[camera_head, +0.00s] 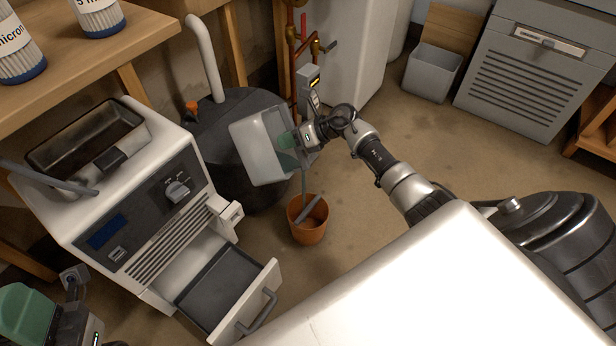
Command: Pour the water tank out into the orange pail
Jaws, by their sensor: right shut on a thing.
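The water tank (262,148), a pale grey, boxy container, hangs tilted in the air in front of the dark round vessel. My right gripper (296,141) is shut on the tank at its right side. The orange pail (296,231) stands upright on the floor below and slightly right of the tank. A thin greyish streak (304,182) runs from near the gripper down toward the pail; it looks like falling water. A grey bar-like shape shows in the pail's mouth. My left gripper (72,283) is partly in view at the lower left, away from the tank; its fingers are unclear.
A white machine (150,180) with an open-topped basin and a pulled-out drawer (215,287) stands at the left. A dark round vessel (240,105) and copper pipes (291,50) are behind the tank. A grey bin (432,72) is at the back. Floor right of the pail is clear.

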